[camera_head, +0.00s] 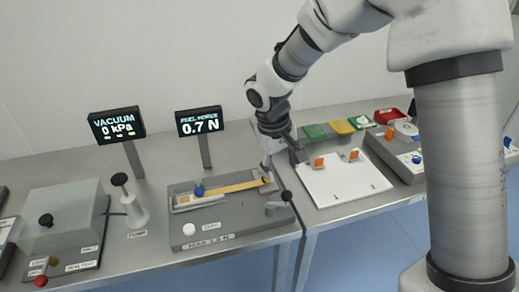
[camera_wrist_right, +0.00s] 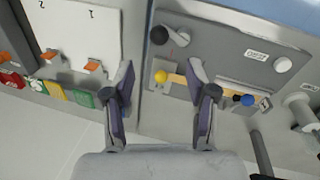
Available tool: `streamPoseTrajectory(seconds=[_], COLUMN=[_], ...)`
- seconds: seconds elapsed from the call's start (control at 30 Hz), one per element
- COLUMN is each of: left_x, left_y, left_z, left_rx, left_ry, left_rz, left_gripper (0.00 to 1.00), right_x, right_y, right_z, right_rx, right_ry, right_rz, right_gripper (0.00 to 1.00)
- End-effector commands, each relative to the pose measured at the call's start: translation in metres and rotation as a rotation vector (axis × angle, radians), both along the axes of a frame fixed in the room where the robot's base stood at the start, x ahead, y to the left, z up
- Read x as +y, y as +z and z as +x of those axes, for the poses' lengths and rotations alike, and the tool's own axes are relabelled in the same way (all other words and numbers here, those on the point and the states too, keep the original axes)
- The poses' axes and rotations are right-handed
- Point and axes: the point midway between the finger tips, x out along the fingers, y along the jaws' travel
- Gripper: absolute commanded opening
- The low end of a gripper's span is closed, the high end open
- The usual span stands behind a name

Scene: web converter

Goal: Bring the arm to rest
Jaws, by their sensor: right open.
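My right gripper (camera_head: 282,168) hangs above the right end of the peel tester (camera_head: 240,232), near the gap between the two tables. It is open and holds nothing. The gripper partly hides the strip's right end in the head view. My left gripper is not in view.
Left are the pump (camera_head: 135,212) and clear-lidded seal tester (camera_head: 65,225).

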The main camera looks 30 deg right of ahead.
Motion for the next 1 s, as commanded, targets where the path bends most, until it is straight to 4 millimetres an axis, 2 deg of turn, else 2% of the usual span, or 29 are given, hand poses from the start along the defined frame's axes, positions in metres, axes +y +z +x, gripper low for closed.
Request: streamPoseTrajectory(seconds=[0.17,0.23,0.27,0.37,0.47,0.5,0.57,0.6,0.67,0.7,0.8,0.9,0.93,1.0], left_x=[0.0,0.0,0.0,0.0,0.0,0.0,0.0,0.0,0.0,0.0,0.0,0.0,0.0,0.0], left_y=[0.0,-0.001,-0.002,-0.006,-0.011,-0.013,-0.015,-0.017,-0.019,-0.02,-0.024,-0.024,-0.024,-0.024], left_z=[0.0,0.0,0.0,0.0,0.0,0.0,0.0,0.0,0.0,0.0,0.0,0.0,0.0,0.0], left_rx=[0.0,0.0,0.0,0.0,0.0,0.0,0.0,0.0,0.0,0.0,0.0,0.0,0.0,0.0], left_ry=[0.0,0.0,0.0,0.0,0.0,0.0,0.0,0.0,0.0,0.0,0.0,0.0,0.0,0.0], left_rz=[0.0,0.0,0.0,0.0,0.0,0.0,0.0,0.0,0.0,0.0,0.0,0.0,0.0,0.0], left_gripper=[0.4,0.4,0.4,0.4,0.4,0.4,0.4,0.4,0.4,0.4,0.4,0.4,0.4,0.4], right_x=[0.0,0.0,0.0,0.001,0.006,0.011,0.02,0.027,0.039,0.046,0.064,0.072,0.072,0.071], right_y=[-0.001,-0.012,-0.021,-0.074,-0.143,-0.172,-0.211,-0.236,-0.269,-0.288,-0.329,-0.348,-0.35,-0.351], right_z=[0.0,-0.003,-0.005,-0.023,-0.073,-0.096,-0.132,-0.156,-0.192,-0.217,-0.273,-0.292,-0.29,-0.272], right_rx=[0.002,0.026,0.045,0.167,0.359,0.425,0.497,0.532,0.566,0.576,0.544,0.421,0.369,0.235], right_ry=[0.001,0.0,0.0,0.004,0.002,-0.003,-0.011,-0.015,-0.028,-0.038,-0.072,-0.088,-0.087,-0.078], right_rz=[0.0,0.0,-0.001,-0.005,-0.001,0.014,0.046,0.071,0.113,0.141,0.202,0.225,0.225,0.219], right_gripper=[0.57,0.57,0.57,0.57,0.57,0.57,0.57,0.57,0.57,0.57,0.57,0.57,0.57,0.57])
